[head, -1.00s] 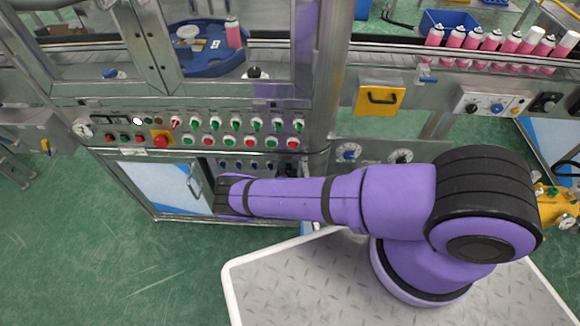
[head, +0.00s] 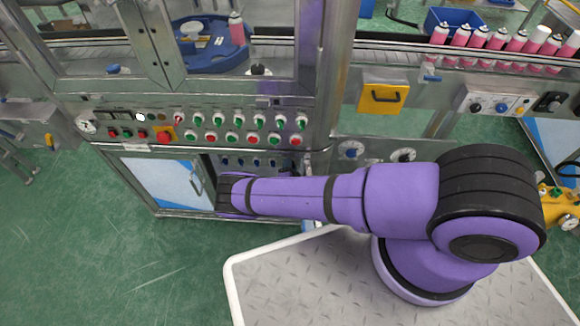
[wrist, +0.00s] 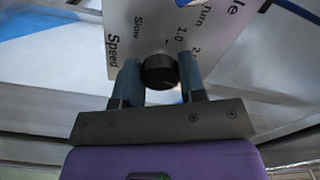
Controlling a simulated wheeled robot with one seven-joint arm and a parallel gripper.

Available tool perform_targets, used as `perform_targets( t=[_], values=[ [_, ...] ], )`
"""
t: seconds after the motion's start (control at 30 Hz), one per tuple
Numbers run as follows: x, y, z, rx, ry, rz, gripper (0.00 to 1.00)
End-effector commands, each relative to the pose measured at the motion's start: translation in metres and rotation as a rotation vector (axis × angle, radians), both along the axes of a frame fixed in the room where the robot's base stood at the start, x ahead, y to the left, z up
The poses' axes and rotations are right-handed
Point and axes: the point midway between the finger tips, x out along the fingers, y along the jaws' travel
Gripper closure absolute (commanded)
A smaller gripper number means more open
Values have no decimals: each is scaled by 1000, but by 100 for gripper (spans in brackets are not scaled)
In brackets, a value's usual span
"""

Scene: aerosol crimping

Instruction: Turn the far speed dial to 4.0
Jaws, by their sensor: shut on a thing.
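In the wrist view a black round knob (wrist: 159,70) stands in front of a white dial plate (wrist: 125,25). The plate carries the words "Speed", "Slow" and "Turn", a printed "1.0" and part of a "2". My gripper (wrist: 160,78) is shut on this knob, one blue-grey finger on its left and one on its right. The knob's pointer and its exact setting cannot be made out. In the head view my gripper and this dial are hidden behind my purple arm or the machine.
The metal machine has a panel of several green, red and white switches (head: 232,138). Two white dials show, one with a blue knob (head: 350,151) and one with a dark knob (head: 403,155). Pink cans (head: 497,38) line the conveyor.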

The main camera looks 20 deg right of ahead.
Motion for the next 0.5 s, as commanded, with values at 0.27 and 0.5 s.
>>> perform_targets(
  t=[0.27,0.5],
  values=[
    [-1,0,0,25,-9,0,86],
    [-1,0,0,25,-9,0,37]
  ],
)
